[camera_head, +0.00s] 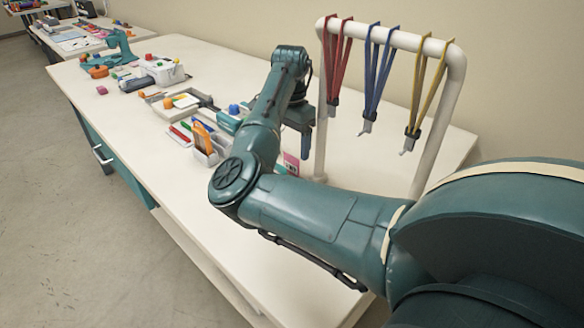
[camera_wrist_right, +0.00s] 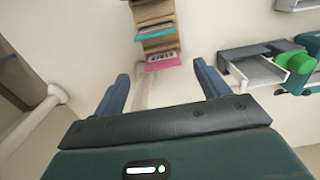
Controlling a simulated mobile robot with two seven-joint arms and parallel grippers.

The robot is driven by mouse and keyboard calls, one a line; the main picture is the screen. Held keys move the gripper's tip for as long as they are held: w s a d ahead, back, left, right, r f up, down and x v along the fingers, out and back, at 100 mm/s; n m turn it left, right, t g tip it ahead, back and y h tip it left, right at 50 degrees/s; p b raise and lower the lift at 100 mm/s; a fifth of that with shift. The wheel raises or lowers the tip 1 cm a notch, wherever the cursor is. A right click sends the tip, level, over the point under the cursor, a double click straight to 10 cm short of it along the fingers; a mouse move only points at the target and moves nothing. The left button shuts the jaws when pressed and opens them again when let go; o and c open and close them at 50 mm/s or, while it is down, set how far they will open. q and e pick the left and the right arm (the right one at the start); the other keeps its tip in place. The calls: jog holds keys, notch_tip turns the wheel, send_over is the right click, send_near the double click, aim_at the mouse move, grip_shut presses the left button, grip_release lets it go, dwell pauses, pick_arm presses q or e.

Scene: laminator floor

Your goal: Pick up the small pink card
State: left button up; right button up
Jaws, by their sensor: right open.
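The small pink card (camera_wrist_right: 162,62) shows in the right wrist view with dark print on it, at the near end of a brown holder or stack (camera_wrist_right: 152,12) that also has a teal piece. In the head view the pink card (camera_head: 291,165) is a small patch behind my right arm, mostly hidden. My right gripper (camera_head: 306,155) points down above the table beside it. In the right wrist view the open fingers of my right gripper (camera_wrist_right: 160,72) stand apart, with the card beyond and between their tips. No contact shows. My left gripper is not in view.
A white rack (camera_head: 440,110) with red, blue and yellow lanyards stands right of my gripper. A grey device with a green part (camera_wrist_right: 295,62) lies to the right in the wrist view. Trays, pens and a white machine (camera_head: 165,72) fill the table further back. The front table is clear.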

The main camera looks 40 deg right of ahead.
aim_at(291, 156)
jog(key=shift+w+d+f, duration=0.1)
jog(key=shift+d+f, duration=0.05)
jog(key=shift+f, duration=1.55)
jog(key=shift+w+d+f, duration=0.1)
jog(key=shift+d+f, duration=0.05)
jog(key=shift+f, duration=1.5)
jog(key=shift+c, duration=0.5)
jog(key=c, duration=0.9)
